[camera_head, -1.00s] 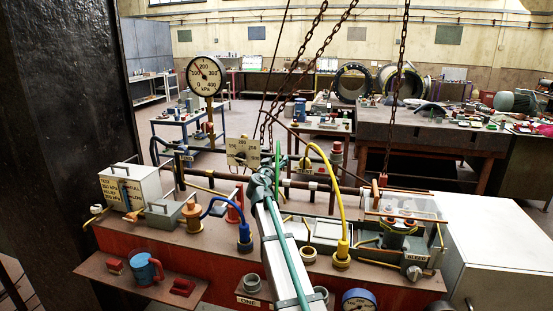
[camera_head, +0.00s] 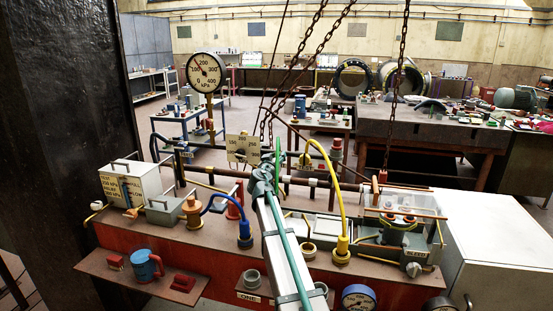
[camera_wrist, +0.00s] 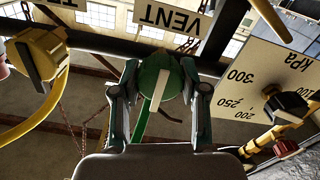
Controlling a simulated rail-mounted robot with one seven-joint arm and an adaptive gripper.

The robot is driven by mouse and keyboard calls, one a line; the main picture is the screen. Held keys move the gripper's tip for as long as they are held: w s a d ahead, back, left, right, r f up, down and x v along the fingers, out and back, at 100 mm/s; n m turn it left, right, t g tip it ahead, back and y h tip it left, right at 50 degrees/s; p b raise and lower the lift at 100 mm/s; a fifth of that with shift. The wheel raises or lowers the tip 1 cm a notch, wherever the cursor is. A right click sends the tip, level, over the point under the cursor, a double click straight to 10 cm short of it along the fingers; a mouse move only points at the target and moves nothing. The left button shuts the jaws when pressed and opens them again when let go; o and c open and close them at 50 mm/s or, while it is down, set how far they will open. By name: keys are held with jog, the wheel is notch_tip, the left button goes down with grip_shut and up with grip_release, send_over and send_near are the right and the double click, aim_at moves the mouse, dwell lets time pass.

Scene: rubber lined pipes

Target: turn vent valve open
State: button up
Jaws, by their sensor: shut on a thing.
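The vent valve has a green round knob with a pale bar across it (camera_wrist: 160,82), in the middle of the wrist view. A VENT sign (camera_wrist: 170,18) shows upside down just above it. My gripper (camera_wrist: 160,88) has one finger on each side of the knob and is shut on it. A green strip runs down from the knob. In the head view my gripper (camera_head: 264,180) is at the pipework behind the bench's middle and hides most of the valve. A square kPa plate with a black knob (camera_wrist: 288,104) is at the right of the wrist view.
A yellow valve (camera_wrist: 40,58) with a yellow hose is close on the left. The dark pipe runs behind the knob. In the head view a yellow hose (camera_head: 334,190) arches right of my gripper, chains (camera_head: 300,70) hang behind, and a round gauge (camera_head: 206,72) stands at left.

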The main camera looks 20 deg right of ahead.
jog(key=shift+f, duration=0.1)
jog(key=n+b, duration=0.3)
jog(key=shift+n, duration=0.4)
jog(key=n+b, duration=0.1)
jog(key=n, duration=0.8)
jog(key=n+p, duration=0.1)
jog(key=n, duration=0.4)
jog(key=shift+p, duration=0.35)
jog(key=o, duration=1.1)
jog(key=shift+o, duration=0.2)
